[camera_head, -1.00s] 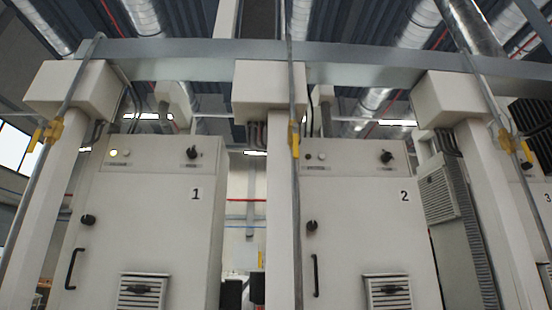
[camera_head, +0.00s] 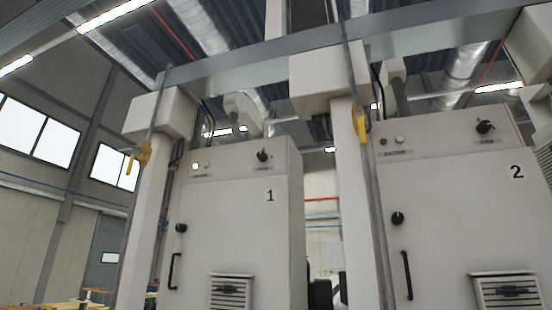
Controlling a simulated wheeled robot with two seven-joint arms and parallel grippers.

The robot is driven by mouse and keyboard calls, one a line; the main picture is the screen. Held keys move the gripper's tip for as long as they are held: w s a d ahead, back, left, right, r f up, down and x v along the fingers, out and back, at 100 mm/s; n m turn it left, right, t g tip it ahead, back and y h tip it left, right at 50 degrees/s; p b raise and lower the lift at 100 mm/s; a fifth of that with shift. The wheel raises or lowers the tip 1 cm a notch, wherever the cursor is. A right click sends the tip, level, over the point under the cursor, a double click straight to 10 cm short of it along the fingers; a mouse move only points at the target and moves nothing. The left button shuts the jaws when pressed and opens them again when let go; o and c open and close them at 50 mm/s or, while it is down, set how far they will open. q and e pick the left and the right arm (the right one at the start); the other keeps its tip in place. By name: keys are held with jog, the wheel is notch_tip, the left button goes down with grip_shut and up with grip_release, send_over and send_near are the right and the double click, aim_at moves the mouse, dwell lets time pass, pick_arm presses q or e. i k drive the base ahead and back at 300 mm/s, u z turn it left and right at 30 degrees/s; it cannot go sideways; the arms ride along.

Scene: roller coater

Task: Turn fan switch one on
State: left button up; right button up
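Cabinet 1 (camera_head: 240,220) stands left of the middle, a pale upright box with the number 1 on its door. Near its top right is a black rotary knob (camera_head: 263,156), the only such switch on its top panel, with a label under it too small to read. At its top left is a small lit indicator lamp (camera_head: 195,166) beside a second small round fitting. A black round lock (camera_head: 181,228) and a black door handle (camera_head: 172,270) are on the left side of its door. Neither of my grippers is in view.
Cabinet 2 (camera_head: 450,215) stands at the right with its own black knob (camera_head: 485,127). A beam and ducts run overhead. A windowed wall (camera_head: 55,140) is at the left.

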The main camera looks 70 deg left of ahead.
aim_at(261, 156)
jog(key=i, duration=1.15)
jog(key=u, duration=2.2)
